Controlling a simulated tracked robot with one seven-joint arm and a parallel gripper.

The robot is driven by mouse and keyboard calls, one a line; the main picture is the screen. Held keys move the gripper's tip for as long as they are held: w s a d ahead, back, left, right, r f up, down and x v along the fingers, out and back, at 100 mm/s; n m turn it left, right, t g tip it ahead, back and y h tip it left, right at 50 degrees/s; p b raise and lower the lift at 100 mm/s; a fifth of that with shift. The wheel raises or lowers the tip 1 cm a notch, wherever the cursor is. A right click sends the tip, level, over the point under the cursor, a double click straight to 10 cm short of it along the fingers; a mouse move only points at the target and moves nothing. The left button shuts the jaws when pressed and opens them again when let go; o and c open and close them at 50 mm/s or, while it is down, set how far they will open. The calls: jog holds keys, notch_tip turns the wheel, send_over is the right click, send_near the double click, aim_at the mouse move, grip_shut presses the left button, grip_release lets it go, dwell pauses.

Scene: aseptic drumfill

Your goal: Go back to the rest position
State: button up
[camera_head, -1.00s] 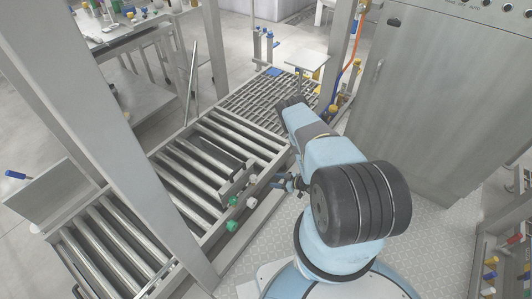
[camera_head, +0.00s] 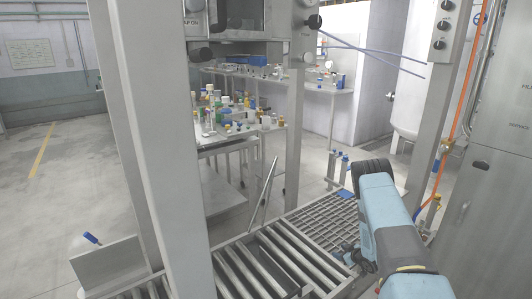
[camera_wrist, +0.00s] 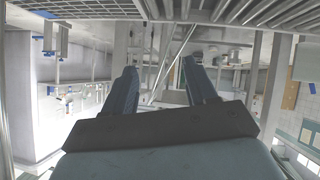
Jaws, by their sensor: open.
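My gripper (camera_wrist: 160,72) shows in the wrist view with its two dark fingers spread apart and nothing between them. Its fingers point out over the room, clear of any surface I can make out. In the head view my blue arm is raised at the lower right, beside the conveyor; I cannot clearly make out the gripper there.
A roller conveyor (camera_head: 262,262) and a metal grating (camera_head: 322,222) lie left of my arm. Steel posts (camera_head: 152,130) stand close by. A grey cabinet (camera_head: 492,200) and an orange hose (camera_head: 462,115) are at right. A cluttered bench (camera_head: 225,138) stands behind.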

jog(key=w+d+r+m+h, duration=0.1)
jog(key=w+r+h, duration=0.15)
jog(key=r, duration=1.05)
jog(key=w+d+r+m+h, duration=0.1)
jog(key=w+r+m+h, duration=0.15)
jog(key=r, duration=1.05)
jog(key=s+a+r+m+g+h, duration=0.1)
jog(key=s+r, duration=0.4)
jog(key=r, duration=0.7)
jog(key=s+a+r+m, duration=0.15)
jog(key=s+r, duration=0.25)
jog(key=r, duration=0.8)
jog(key=s+a+r+m+g, duration=0.1)
jog(key=s+a+r, duration=0.2)
jog(key=s+r, duration=0.55)
jog(key=s+a+r+m+g, duration=0.1)
jog(key=s+a+r, duration=0.35)
jog(key=s, duration=0.75)
jog(key=s+a+r+g, duration=0.1)
jog(key=s+a, duration=0.1)
jog(key=s, duration=1)
jog(key=s+a+r+y, duration=0.1)
jog(key=s+a, duration=0.1)
jog(key=s, duration=1)
jog(key=shift+s+a+r+g, duration=0.2)
jog(key=shift+s+r+g, duration=0.1)
jog(key=shift+r+g, duration=0.1)
